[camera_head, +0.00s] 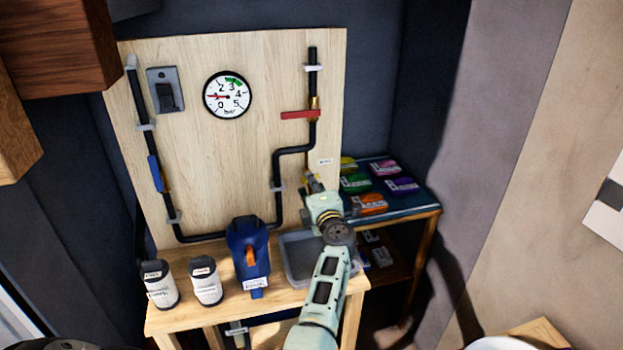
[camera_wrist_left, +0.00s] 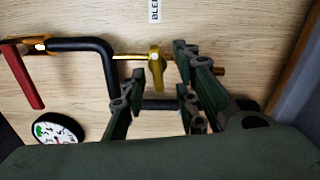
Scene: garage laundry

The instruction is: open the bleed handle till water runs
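The yellow bleed handle (camera_wrist_left: 157,68) sits on a short brass pipe in the left wrist view, beside a partly visible "BLEED" label (camera_wrist_left: 154,10). In the head view my left gripper (camera_head: 313,182) hides most of it, just below the small white label (camera_head: 325,161). My left gripper in the left wrist view (camera_wrist_left: 160,98) is open, with its fingers apart on either side of the handle's lower end. I cannot tell whether they touch it. No running water shows. A grey basin (camera_head: 290,262) stands below. My right gripper is out of view.
The gauge (camera_head: 228,95) needle points left near 1. A red lever (camera_head: 300,115) and blue lever (camera_head: 154,173) are on the black pipes. A blue container (camera_head: 248,255) and two white canisters (camera_head: 206,281) stand on the bench. A shelf (camera_head: 420,200) with colored packs is right.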

